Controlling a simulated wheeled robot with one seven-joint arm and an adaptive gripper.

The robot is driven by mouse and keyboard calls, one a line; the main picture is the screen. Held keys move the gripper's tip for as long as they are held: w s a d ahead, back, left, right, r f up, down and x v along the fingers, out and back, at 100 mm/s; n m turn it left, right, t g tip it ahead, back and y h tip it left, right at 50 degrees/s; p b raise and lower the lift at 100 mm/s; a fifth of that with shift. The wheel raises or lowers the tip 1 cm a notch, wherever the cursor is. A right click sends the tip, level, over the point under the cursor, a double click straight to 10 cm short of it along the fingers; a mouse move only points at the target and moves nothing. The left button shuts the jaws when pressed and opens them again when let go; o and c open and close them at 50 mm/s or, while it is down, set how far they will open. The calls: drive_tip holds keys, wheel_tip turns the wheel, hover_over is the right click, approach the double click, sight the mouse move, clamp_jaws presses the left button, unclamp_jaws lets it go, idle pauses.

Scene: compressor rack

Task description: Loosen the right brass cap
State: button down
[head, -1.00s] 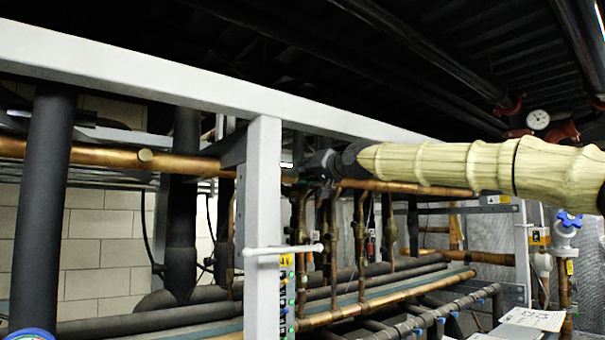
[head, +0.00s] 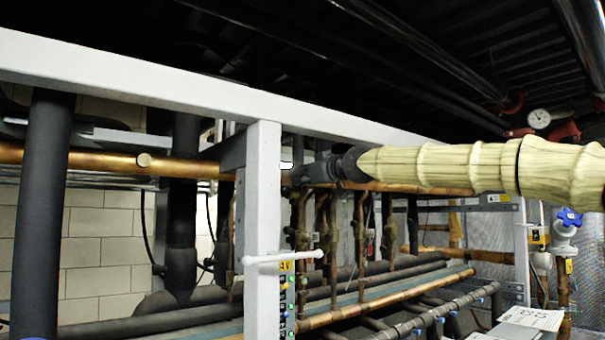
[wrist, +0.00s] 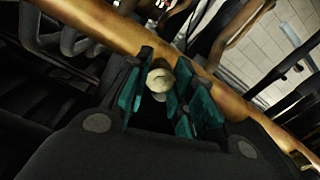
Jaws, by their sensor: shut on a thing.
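In the wrist view, a round brass cap (wrist: 160,80) stands out from the copper pipe (wrist: 105,22). My gripper (wrist: 164,95) is at the pipe, with its teal pads on both sides of this cap, shut on it. The cap's end face shows between the pads; its base is partly hidden. In the head view, my gripper (head: 299,173) is at the copper pipe just right of the white post, and the cap there is hidden. Another brass cap (head: 144,160) sits on the same pipe, left of the post.
The white upright post (head: 264,215) and the white top beam (head: 190,86) stand close to my gripper. Several thin copper pipes (head: 333,230) hang just beyond it. A valve with a blue handle (head: 568,218) is at the right.

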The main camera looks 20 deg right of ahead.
drive_tip(key=n+p, duration=0.8)
drive_tip(key=n, duration=1)
drive_tip(key=shift+n, duration=0.6)
drive_tip(key=c, duration=1.2)
unclamp_jaws()
drive_tip(key=shift+s, duration=0.15)
